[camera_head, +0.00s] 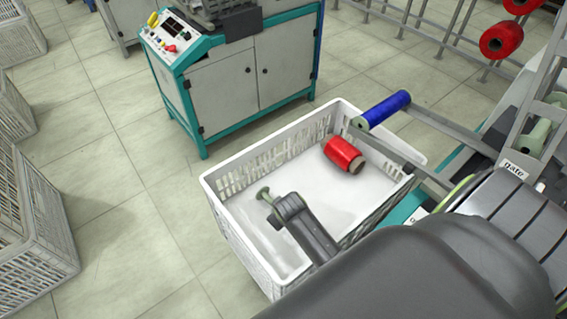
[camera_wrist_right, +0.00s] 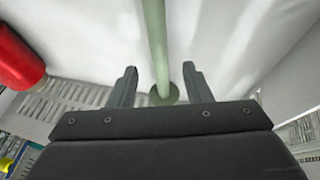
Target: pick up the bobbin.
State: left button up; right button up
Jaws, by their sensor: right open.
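A thin pale green bobbin, bare of yarn (camera_head: 264,193), shows at the tip of my right gripper (camera_head: 275,207), over the left part of the white crate. In the right wrist view the green bobbin's rod (camera_wrist_right: 156,45) runs down between the two fingers of my right gripper (camera_wrist_right: 160,85), with its round end flange behind them. The fingers are apart, with a gap on each side of the rod. Whether the bobbin touches the crate floor I cannot tell. A red bobbin (camera_head: 343,155) lies at the crate's far right; it also shows in the right wrist view (camera_wrist_right: 18,60). My left gripper is not in view.
The white slatted crate (camera_head: 232,238) has high walls around the right gripper. A blue bobbin (camera_head: 384,109) sits on a machine arm over its far right edge. A teal-framed cabinet (camera_head: 245,80) stands behind. Other crates (camera_head: 45,215) line the left; floor between is clear.

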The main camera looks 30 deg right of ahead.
jog(key=b+x, duration=0.1)
jog(key=x, duration=0.3)
jog(key=shift+s+d+f, duration=0.1)
jog(key=shift+f, duration=0.15)
jog(key=shift+d+f+b, duration=0.1)
jog(key=shift+f+b, duration=0.2)
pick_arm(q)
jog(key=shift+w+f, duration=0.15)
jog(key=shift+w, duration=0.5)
pick_arm(e)
grip_shut()
jog(key=shift+r, duration=0.1)
